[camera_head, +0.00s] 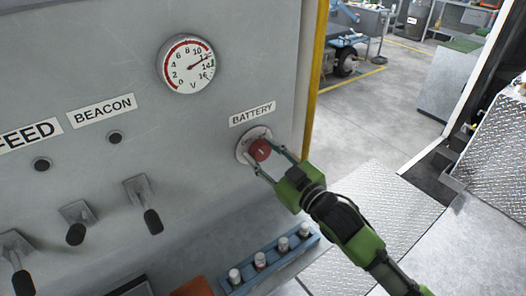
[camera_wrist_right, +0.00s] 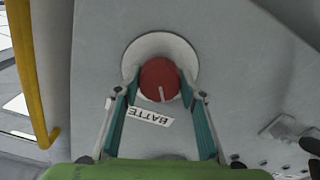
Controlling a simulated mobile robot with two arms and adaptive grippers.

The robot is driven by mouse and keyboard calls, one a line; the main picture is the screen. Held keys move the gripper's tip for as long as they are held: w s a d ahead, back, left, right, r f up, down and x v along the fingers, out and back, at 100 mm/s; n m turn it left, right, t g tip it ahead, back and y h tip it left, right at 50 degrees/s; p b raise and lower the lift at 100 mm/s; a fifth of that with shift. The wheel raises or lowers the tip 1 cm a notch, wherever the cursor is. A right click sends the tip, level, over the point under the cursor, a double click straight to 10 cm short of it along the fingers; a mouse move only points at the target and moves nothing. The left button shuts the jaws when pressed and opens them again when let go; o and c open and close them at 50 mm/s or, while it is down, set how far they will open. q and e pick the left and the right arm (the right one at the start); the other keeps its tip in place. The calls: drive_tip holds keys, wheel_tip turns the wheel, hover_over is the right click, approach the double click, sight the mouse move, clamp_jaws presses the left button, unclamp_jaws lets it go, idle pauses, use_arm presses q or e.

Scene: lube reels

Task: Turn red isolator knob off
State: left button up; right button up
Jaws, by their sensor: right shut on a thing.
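The red isolator knob (camera_head: 260,150) sits on a round pale plate (camera_head: 243,147) under the BATTERY label (camera_head: 252,114) on the grey panel. My green right gripper (camera_head: 264,158) reaches it from the lower right, its two fingers on either side of the knob. In the right wrist view the red knob (camera_wrist_right: 159,80) shows a pale line on its face, pointing toward the gripper and slightly to one side. The gripper's fingers (camera_wrist_right: 160,98) flank the knob and are shut on it. My left gripper is not in view.
A voltage gauge (camera_head: 187,64) is above left. Several black-handled levers (camera_head: 76,224) stick out at the lower left. A blue tray (camera_head: 275,262) with several small capped containers sits below the knob. A yellow post (camera_head: 317,75) edges the panel; open floor lies to the right.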

drive_tip(key=shift+n, duration=1.1)
drive_tip(key=o, duration=1.1)
drive_tip(key=shift+d, duration=0.1)
drive_tip(key=v, duration=1.2)
